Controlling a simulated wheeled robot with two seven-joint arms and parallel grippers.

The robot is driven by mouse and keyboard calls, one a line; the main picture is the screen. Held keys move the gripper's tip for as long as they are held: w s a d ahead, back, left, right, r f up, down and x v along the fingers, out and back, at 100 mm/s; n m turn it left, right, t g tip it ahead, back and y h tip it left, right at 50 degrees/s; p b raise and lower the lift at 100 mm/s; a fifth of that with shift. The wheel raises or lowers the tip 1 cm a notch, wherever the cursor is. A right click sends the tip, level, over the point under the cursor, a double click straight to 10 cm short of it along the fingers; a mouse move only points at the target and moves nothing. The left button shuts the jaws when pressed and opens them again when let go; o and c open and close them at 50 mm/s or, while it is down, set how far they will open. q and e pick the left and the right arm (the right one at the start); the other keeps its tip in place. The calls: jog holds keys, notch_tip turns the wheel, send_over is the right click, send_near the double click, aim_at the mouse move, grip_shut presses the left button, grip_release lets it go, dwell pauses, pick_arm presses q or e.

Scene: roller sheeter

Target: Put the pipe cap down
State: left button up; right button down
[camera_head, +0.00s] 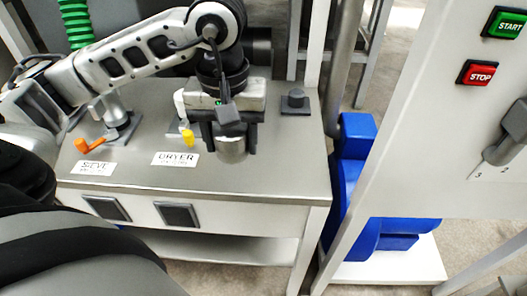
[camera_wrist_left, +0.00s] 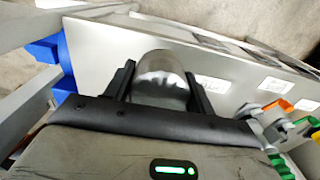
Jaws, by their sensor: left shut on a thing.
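The pipe cap (camera_head: 232,150) is a rounded, shiny metal piece. My left gripper (camera_head: 231,138) points down over the grey bench and is shut on the cap, with a finger on either side. In the left wrist view the cap (camera_wrist_left: 160,75) sits between the two dark fingers of the gripper (camera_wrist_left: 160,88). The cap appears held above the bench top, but the exact gap is hard to tell. My right gripper is not in view.
The metal bench (camera_head: 265,175) carries an orange-handled valve (camera_head: 85,146), a yellow-handled valve (camera_head: 188,137), SIEVE and DRYER labels (camera_head: 175,159), and a small dark fitting (camera_head: 295,101). A control panel (camera_head: 440,130) stands at the right.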

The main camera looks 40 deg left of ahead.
pick_arm(q)
notch_tip(320, 180, up, 2)
jog(key=s+a+n, duration=0.2)
jog(key=s, duration=0.1)
jog(key=p, duration=0.2)
send_over(269, 160)
jog(key=f, duration=0.9)
jog(key=shift+s+a, duration=0.15)
jog(key=shift+s, duration=0.05)
jog(key=shift+w+f, duration=0.2)
jog(key=shift+f, duration=0.05)
notch_tip(269, 160, down, 3)
jog(key=shift+p, duration=0.4)
jog(key=shift+f, duration=0.1)
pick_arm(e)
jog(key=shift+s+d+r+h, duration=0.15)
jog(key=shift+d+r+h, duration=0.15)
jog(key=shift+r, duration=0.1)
